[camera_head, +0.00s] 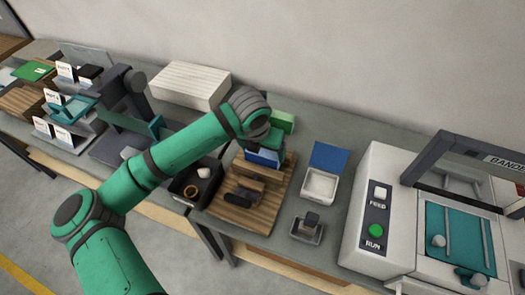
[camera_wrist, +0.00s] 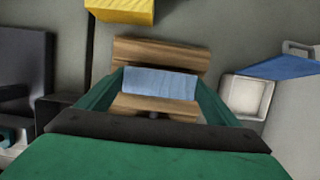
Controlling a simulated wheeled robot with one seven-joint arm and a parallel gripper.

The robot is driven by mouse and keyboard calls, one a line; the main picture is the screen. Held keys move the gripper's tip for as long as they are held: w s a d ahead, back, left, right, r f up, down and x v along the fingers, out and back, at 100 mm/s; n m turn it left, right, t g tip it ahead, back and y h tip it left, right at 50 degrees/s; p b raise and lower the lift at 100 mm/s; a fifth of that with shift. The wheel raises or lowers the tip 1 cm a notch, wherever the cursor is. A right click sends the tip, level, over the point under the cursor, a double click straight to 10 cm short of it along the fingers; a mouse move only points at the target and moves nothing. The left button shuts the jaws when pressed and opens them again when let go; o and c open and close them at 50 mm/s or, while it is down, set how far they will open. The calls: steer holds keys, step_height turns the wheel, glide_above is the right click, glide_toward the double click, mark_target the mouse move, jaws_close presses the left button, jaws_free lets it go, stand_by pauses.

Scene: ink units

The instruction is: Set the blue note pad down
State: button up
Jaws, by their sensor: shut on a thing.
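The blue note pad (camera_wrist: 160,83) is between the two green fingers of my gripper (camera_wrist: 160,92) in the wrist view. It also shows in the head view (camera_head: 263,157), below the end of my arm. My gripper is shut on it. Wooden bars (camera_wrist: 160,52) lie just beyond and just before the pad in the wrist view. In the head view the pad is over a wooden stand (camera_head: 262,173) on a slatted wooden board (camera_head: 225,210). I cannot tell whether the pad's lower edge touches the stand.
Right of the board are an open white box with a blue lid (camera_head: 328,157) and a small grey tray (camera_head: 308,230). A black tray (camera_head: 183,187) is left of it. A white machine (camera_head: 377,165) stands far right. A yellow block (camera_wrist: 122,10) shows in the wrist view.

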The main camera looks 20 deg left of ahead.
steer(key=shift+f, duration=0.25)
steer(key=shift+f, duration=0.15)
steer(key=o, duration=1.1)
steer(key=v, duration=1.2)
